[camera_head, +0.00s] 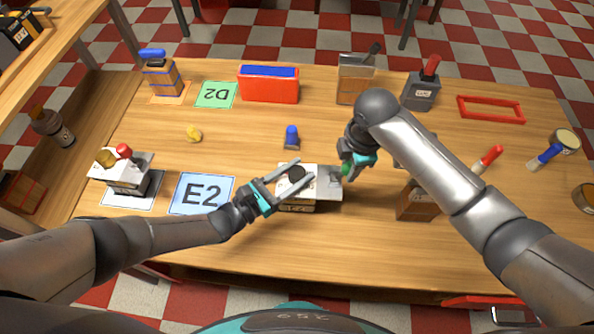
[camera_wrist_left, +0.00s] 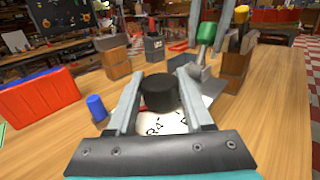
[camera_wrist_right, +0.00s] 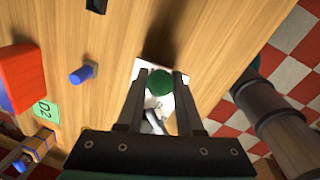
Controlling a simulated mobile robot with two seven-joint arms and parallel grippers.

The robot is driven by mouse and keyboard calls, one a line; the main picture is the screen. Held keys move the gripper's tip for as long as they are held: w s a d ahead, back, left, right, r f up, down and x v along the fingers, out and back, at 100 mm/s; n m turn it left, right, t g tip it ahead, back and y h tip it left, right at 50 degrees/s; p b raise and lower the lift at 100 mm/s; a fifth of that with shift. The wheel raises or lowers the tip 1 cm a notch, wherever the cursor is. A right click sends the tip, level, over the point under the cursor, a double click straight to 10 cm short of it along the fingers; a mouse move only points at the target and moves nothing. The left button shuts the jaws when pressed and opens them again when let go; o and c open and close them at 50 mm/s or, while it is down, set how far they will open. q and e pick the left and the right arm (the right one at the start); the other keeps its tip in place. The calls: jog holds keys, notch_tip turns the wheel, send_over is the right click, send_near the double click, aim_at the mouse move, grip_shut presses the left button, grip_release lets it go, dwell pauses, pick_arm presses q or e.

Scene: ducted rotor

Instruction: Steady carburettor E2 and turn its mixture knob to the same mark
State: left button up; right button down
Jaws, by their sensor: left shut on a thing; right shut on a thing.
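A white carburettor (camera_head: 297,203) with a round black part (camera_head: 297,173) on top stands right of the blue-edged E2 card (camera_head: 202,194). My left gripper (camera_head: 303,173) has its fingers on either side of the body, shut on it; the black part (camera_wrist_left: 160,92) shows between them in the left wrist view. A green knob (camera_head: 345,168) sits at the carburettor's right side. My right gripper (camera_head: 350,166) is shut on this knob, which also shows between its fingers in the right wrist view (camera_wrist_right: 160,82). The knob's mark cannot be made out.
Another carburettor (camera_head: 127,178) with red and yellow tops stands on a card at left. A blue-capped part (camera_head: 291,138) and a yellow piece (camera_head: 194,134) lie behind. A red box (camera_head: 268,88) stands farther back. A brown block (camera_head: 416,203) is close at right.

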pick_arm(q)
grip_shut()
jog(key=shift+n+t+y, duration=0.3)
jog(key=shift+t, duration=0.1)
jog(key=n+t+y, duration=0.3)
jog(key=n+y, duration=0.1)
jog(key=y, duration=0.1)
jog(key=shift+d+n+t+y, duration=0.15)
jog(key=shift+n+t+y, duration=0.15)
jog(key=shift+t, duration=0.1)
jog(key=n+y, duration=0.2)
jog(key=y, duration=0.2)
jog(key=n+t+y, duration=0.1)
jog(key=n+y, duration=0.2)
jog(key=y, duration=0.1)
jog(key=shift+t+y, duration=0.3)
jog(key=shift+r+n, duration=0.1)
jog(key=shift+n, duration=0.2)
jog(key=o, duration=0.8)
grip_release()
